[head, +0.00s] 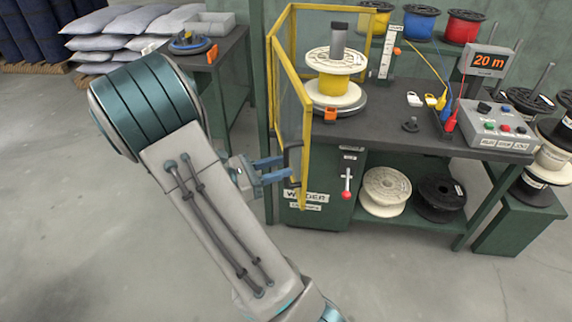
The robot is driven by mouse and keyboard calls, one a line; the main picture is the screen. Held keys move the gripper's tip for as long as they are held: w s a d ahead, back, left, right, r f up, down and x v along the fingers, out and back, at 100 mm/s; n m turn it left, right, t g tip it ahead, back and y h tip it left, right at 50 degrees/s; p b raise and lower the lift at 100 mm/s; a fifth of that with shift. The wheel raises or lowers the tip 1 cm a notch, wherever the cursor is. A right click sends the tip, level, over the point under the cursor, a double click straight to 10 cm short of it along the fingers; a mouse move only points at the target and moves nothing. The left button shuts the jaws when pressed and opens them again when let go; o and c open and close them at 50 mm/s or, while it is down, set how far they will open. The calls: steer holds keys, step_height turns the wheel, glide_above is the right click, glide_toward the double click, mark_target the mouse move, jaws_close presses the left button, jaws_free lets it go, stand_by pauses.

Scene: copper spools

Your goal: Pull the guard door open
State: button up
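The guard door (289,84) is a yellow-framed panel at the left of the winder. It stands at an angle, its near edge swung out in front of the bench, so the winder's front is at least partly uncovered. A dark handle (299,156) is on its near edge. My gripper (287,168) reaches from the left to this handle. Its two blue fingers are apart, with their tips at the handle. Whether they touch it cannot be told. Behind the door, a yellow spool (336,82) with pale flanges sits on the winder's turntable.
The bench (390,136) carries a control box (497,128), a "20 m" display (489,61) and coloured connectors. A red-knobbed lever (347,182) is on its front, right of the door edge. Spools fill the lower shelf. A side table (231,48) stands left. Floor in front is clear.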

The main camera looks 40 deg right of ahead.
steer(key=shift+x, duration=1.35)
